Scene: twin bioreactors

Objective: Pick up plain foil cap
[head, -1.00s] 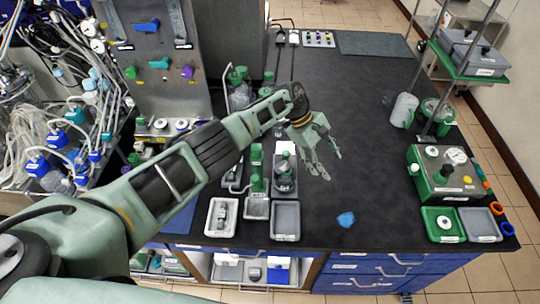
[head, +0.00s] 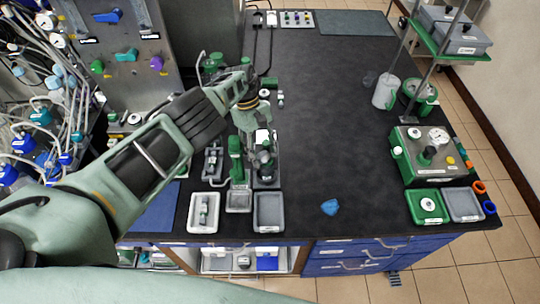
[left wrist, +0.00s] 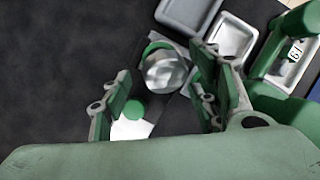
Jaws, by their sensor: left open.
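A silvery round top (left wrist: 165,72) with a green rim behind it shows in the left wrist view. It looks like the foil cap, but I cannot tell whether it is plain. My left gripper (left wrist: 162,95) is open, with its green-padded fingers on either side of this view and the silvery top ahead, between and slightly beyond them. A smaller green round thing (left wrist: 134,110) is near the left finger. In the head view my left gripper (head: 256,138) points down over the row of small stations; arm and fingers hide part of what is below. My right gripper is not in view.
Grey trays (head: 268,226) and a white tray with a small bottle (head: 190,222) line the front edge. A blue piece (head: 330,207) lies on the black bench. A green-and-grey device (head: 432,150) stands at right. The bench middle is clear.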

